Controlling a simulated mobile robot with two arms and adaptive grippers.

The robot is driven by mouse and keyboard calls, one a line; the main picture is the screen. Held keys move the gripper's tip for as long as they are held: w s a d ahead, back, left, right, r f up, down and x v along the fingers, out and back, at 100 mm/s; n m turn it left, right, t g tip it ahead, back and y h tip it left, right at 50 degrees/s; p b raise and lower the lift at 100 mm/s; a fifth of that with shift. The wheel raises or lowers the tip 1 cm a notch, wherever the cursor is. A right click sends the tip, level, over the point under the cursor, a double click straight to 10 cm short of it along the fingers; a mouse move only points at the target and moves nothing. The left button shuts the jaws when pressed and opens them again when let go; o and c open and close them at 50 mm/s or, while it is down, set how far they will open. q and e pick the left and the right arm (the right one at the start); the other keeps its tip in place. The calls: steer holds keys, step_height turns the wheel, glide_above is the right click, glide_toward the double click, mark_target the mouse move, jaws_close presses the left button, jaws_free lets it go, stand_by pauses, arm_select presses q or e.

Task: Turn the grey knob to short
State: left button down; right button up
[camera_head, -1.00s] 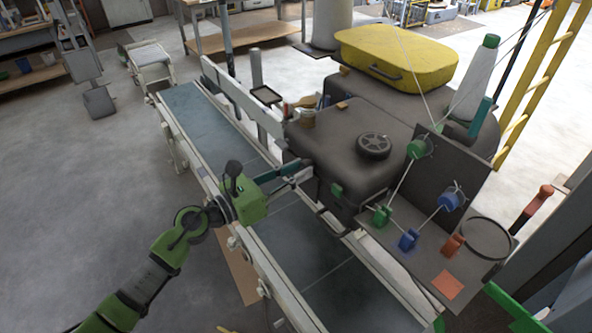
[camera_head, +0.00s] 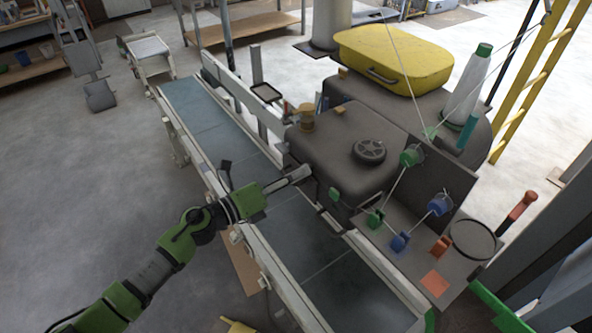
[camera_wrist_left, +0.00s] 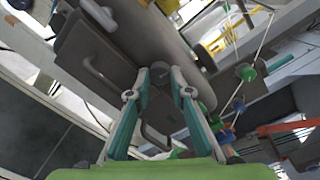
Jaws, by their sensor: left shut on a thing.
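My left gripper (camera_head: 306,172) reaches across the conveyor to the near side face of the dark grey machine (camera_head: 345,140). Its fingertips are at that face. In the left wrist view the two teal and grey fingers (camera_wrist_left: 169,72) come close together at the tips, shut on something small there. I take this to be the grey knob; the fingertips hide it in the head view, and its marking or setting cannot be read. My right gripper is not in view.
The conveyor belt (camera_head: 205,115) runs under my left arm. A black wheel (camera_head: 369,151) lies on the machine top, near a yellow case (camera_head: 395,58). Green clamps (camera_head: 375,218), blue parts (camera_head: 400,242) and taut threads stand to the right of the gripper.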

arm_select(q)
steer(key=shift+r+n+p, duration=0.1)
steer(key=shift+n+p, duration=0.35)
steer(key=shift+n, duration=0.65)
steer(key=c, duration=1.8)
jaws_free()
steer(key=v, duration=1.2)
steer(key=shift+w, duration=0.1)
